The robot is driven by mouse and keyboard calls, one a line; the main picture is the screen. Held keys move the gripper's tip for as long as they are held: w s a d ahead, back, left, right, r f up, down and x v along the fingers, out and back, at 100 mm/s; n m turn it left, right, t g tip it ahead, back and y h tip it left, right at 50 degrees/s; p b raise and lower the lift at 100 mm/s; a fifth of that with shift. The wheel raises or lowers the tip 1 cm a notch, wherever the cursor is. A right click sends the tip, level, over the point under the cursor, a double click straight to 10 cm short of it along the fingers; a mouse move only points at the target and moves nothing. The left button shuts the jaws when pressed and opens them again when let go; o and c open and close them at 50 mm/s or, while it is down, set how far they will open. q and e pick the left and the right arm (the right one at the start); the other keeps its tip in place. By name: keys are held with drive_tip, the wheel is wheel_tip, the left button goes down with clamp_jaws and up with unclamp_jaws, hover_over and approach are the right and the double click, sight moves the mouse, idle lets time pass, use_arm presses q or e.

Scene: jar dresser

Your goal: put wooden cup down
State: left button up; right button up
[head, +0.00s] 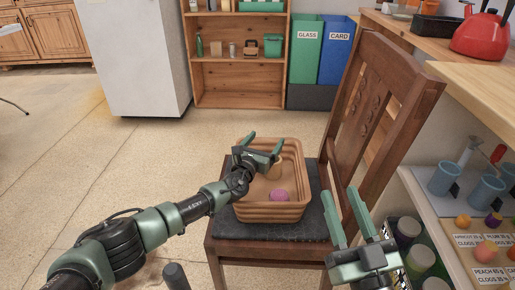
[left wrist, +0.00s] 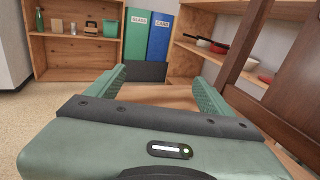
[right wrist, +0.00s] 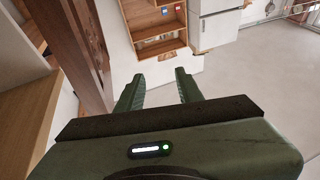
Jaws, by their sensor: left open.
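A tan woven basket (head: 268,212) stands on the dark seat of a wooden chair (head: 230,246). My left gripper (head: 264,144) is over the basket, its fingers apart and pointing toward the far side. A small tan rounded thing (head: 275,170), perhaps the wooden cup, shows in the basket just below the left gripper, partly hidden by it. A pink round thing (head: 279,196) lies in the basket nearer to me. In the left wrist view a tan-brown surface shows between the open fingers (left wrist: 155,85). My right gripper (head: 339,193) is open and empty, right of the basket by the chair back.
The chair back (head: 372,95) rises close on the right. A shelf unit (head: 460,215) with blue cups (head: 447,178) and jars stands at the right. A wooden shelf (head: 240,95) and green and blue bins (head: 305,50) stand at the back.

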use_arm(q)
drive_tip(key=p+v, duration=0.3)
drive_tip(key=v, duration=0.3)
use_arm(e)
drive_tip(key=s+d+f+g+h, duration=0.1)
drive_tip(key=f+g, duration=0.4)
drive_tip(key=f, duration=0.3)
drive_tip(key=s+d+f+g+h, duration=0.2)
drive_tip(key=f+g, duration=0.2)
drive_tip(key=f, duration=0.4)
drive_tip(key=shift+g, duration=0.4)
use_arm(q)
drive_tip(key=shift+s, duration=0.15)
